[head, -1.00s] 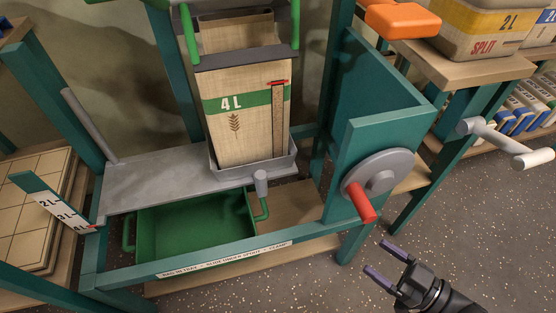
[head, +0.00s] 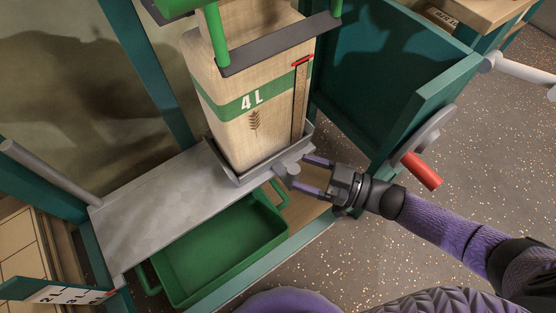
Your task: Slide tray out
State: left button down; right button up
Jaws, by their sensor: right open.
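A grey metal tray (head: 229,179) on the grey shelf holds the tall wooden 4 L bin (head: 249,128), which stands upright in it. A green tray (head: 222,250) with side handles sits lower, partly under the shelf, and looks empty. My left gripper is not in view.
The grey shelf (head: 151,204) is bare left of the bin. A teal side panel (head: 400,110) and a crank wheel with a red handle (head: 422,171) stand close behind my right arm. A 2 L/3 L/4 L scale plate (head: 58,291) is at the lower left.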

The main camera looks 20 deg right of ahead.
aim_at(284, 181)
jog(key=b+x, duration=0.1)
jog(key=x, duration=0.3)
jog(key=shift+w+a+f, duration=0.1)
jog(key=shift+w+a, duration=0.05)
jog(key=shift+a, duration=0.05)
jog(key=shift+w+a, duration=0.15)
grip_shut()
dwell(1.0)
